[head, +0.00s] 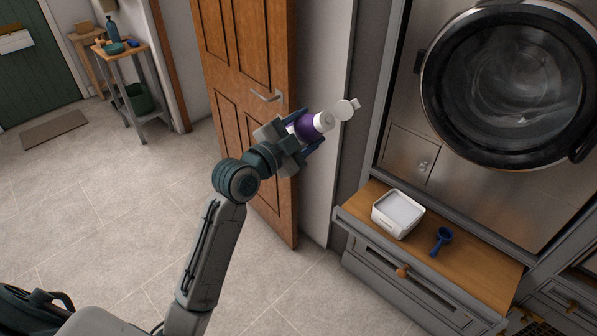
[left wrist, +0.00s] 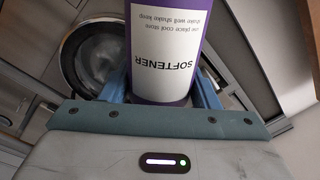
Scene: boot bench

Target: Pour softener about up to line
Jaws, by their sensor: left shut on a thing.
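My left gripper (head: 301,136) is shut on a purple softener bottle (head: 309,127), which it holds in the air in front of the wooden door, left of the bench. The bottle is tilted, with its white neck pointing right and its white flip cap (head: 347,109) open. In the left wrist view the bottle (left wrist: 163,88) shows a white label reading SOFTENER, upside down, between the blue fingers. A white tub (head: 397,214) and a blue scoop (head: 442,240) rest on the wooden bench top. No fill line can be made out. My right gripper is not in view.
The bench (head: 493,277) has a grey drawer front with a wooden knob. A washing machine with a round dark door (head: 507,85) stands behind it. A side table (head: 128,68) holds bottles and dishes at the far left. The tiled floor between is clear.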

